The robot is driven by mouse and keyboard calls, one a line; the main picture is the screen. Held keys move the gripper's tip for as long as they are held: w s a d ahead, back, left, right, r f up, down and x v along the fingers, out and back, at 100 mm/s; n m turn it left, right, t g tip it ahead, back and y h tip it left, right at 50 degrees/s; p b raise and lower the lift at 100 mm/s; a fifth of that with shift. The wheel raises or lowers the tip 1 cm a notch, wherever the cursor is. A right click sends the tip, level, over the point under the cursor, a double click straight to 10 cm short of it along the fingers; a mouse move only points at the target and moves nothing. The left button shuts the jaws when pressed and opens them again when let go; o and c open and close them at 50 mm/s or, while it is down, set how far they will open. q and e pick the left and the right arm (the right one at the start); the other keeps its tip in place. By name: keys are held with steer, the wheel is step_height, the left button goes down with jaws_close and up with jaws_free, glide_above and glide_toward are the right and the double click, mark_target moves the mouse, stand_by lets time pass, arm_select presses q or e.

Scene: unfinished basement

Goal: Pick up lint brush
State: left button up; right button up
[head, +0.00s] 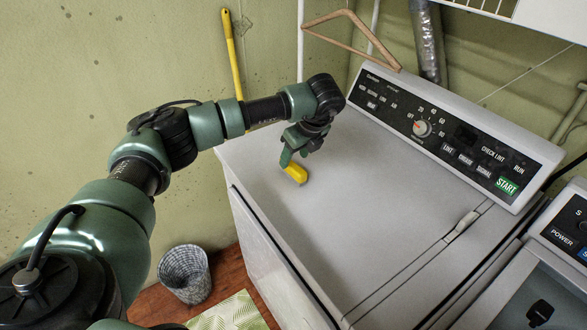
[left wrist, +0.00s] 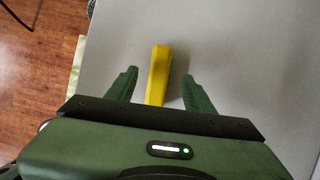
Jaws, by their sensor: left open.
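The lint brush appears to be the small yellow item (head: 297,173) lying on top of the grey dryer (head: 290,235), near its left side. In the left wrist view the yellow item (left wrist: 158,75) lies between the two green fingers. My left gripper (head: 293,158) is above it, pointing down, and partly hides it in the head view. The left gripper (left wrist: 160,85) is open, with a gap visible on each side of the yellow item. Whether the fingertips reach down to its height I cannot tell. My right gripper is not in view.
A control panel (head: 445,133) rises along the dryer's back, with a wooden hanger (head: 345,20) behind it. A yellow pole (head: 233,55) leans on the wall. A wicker basket (head: 185,274) stands on the floor. The dryer top to the right is clear.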

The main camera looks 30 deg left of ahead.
mark_target(293, 165)
arm_select(q)
steer(key=p+x, duration=0.1)
steer(key=x, duration=0.2)
steer(key=shift+s+f+p, duration=0.15)
steer(key=shift+f+p, duration=0.2)
steer(key=shift+f, duration=0.05)
steer(key=shift+a+f, duration=0.15)
steer(key=shift+f, duration=0.3)
steer(key=shift+f+b, duration=0.25)
steer(key=shift+b, duration=0.1)
jaws_close()
steer(key=shift+r, duration=0.1)
